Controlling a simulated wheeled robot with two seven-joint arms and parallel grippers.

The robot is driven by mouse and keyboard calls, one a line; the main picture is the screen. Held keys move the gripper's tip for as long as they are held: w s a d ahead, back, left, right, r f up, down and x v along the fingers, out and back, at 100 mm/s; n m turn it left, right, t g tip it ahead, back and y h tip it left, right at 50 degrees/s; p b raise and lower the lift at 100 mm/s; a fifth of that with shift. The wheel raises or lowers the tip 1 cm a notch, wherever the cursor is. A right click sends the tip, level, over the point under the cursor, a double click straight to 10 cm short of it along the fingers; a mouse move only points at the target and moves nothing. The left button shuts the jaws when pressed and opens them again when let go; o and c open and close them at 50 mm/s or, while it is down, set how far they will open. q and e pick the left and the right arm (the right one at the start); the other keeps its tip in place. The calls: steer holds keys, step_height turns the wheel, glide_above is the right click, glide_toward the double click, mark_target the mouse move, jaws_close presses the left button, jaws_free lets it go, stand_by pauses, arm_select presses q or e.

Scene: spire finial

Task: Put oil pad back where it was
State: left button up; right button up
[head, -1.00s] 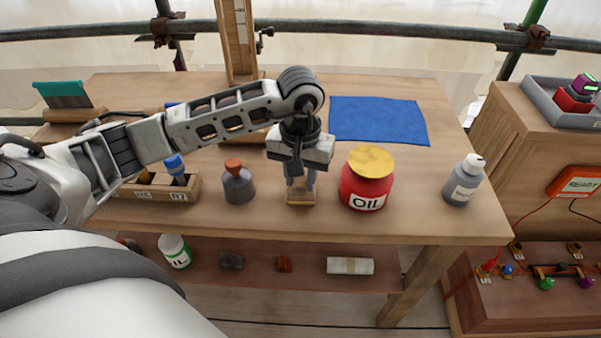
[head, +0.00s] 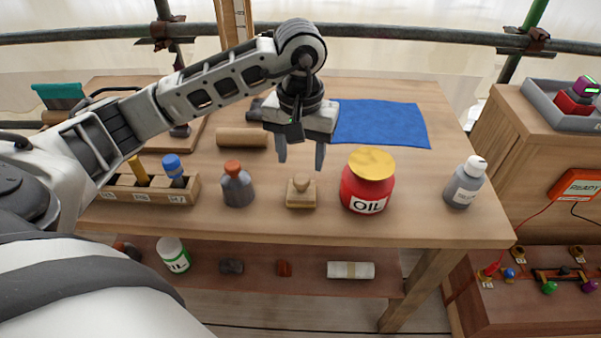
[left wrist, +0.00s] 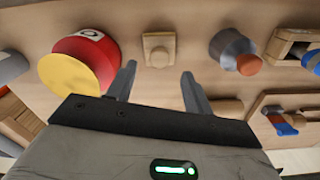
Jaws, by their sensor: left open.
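The oil pad looks to be the small tan block with a knob (head: 301,191), resting on the bench between a grey bottle with an orange cap (head: 238,185) and the red OIL jar with a yellow lid (head: 367,182). It also shows in the left wrist view (left wrist: 159,50), beyond the fingertips. My left gripper (head: 301,160) is open and empty, above and behind the block, not touching it. Its fingers show in the left wrist view (left wrist: 158,75) with a clear gap between them. My right gripper is not in view.
A grey bottle with a white cap (head: 465,182) stands at the bench's right end. A blue cloth (head: 380,122) lies at the back. A wooden rack (head: 150,190) holds tools at left. A wooden roller (head: 242,138) lies behind the orange-capped bottle. A lower shelf (head: 305,270) holds several items.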

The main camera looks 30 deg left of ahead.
mark_target(300, 181)
arm_select(q)
step_height(300, 181, up, 5)
steer(key=shift+r, duration=0.15)
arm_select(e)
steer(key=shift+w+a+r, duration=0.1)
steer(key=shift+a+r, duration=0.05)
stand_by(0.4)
